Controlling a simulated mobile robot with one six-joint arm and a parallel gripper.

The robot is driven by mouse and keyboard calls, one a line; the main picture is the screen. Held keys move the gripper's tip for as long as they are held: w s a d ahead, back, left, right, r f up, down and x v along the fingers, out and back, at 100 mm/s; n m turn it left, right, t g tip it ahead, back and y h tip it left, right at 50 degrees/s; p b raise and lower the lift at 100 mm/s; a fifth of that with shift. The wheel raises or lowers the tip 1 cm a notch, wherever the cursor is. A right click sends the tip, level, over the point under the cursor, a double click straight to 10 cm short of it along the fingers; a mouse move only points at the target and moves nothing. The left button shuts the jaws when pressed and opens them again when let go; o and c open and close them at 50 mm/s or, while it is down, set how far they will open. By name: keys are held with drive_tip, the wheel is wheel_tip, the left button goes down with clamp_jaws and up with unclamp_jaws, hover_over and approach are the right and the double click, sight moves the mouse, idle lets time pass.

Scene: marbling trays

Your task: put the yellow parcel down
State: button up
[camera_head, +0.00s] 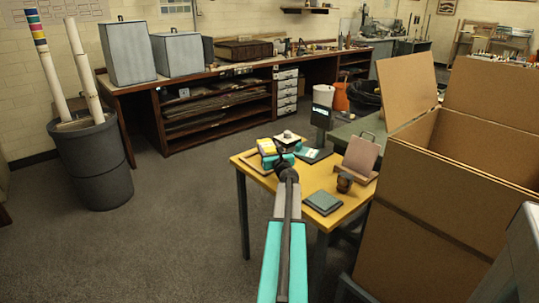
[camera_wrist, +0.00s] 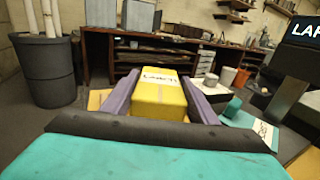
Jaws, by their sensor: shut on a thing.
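My gripper (camera_wrist: 158,97) is shut on the yellow parcel (camera_wrist: 158,96). Its two purple fingers press on the parcel's left and right sides. The parcel is box-shaped, with a white label with dark lettering on top. In the head view the yellow parcel (camera_head: 266,146) shows at the end of my arm, over the far left part of the small yellow-topped table (camera_head: 295,190). My arm and gripper hide part of the table there. I cannot tell whether the parcel's underside touches anything.
A white-topped thing (camera_head: 288,137) stands behind the parcel. A large open cardboard box (camera_head: 430,200) stands close right.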

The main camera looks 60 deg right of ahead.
drive_tip(key=shift+w+d, duration=0.25)
drive_tip(key=shift+d, duration=0.05)
drive_tip(key=shift+f+b, duration=0.35)
drive_tip(key=shift+f, duration=1.4)
drive_tip(key=shift+f, duration=0.15)
drive_tip(key=o, duration=1.3)
drive_tip(key=shift+a, duration=0.1)
drive_tip(key=shift+v, duration=6)
drive_tip(key=shift+r, duration=0.25)
